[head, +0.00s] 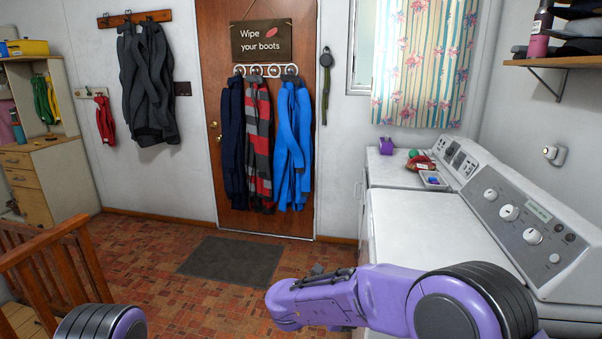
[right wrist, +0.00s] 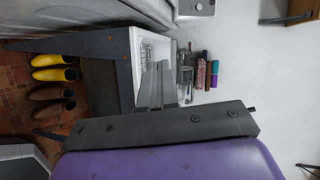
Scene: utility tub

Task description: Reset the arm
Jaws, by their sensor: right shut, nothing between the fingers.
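My right arm (head: 380,300) crosses the lower middle of the head view, in front of the white washer. The right gripper cannot be made out there. In the right wrist view my right gripper (right wrist: 160,84) shows its two grey fingers close together, shut and empty, in front of a white tub (right wrist: 122,80). Only a purple and black part of my left arm (head: 100,323) shows at the bottom left of the head view. The left gripper is out of view.
Floor around the grey mat (head: 232,261) is clear. In the wrist view, boots (right wrist: 54,75) line the left and bottles (right wrist: 200,74) stand beyond the fingers.

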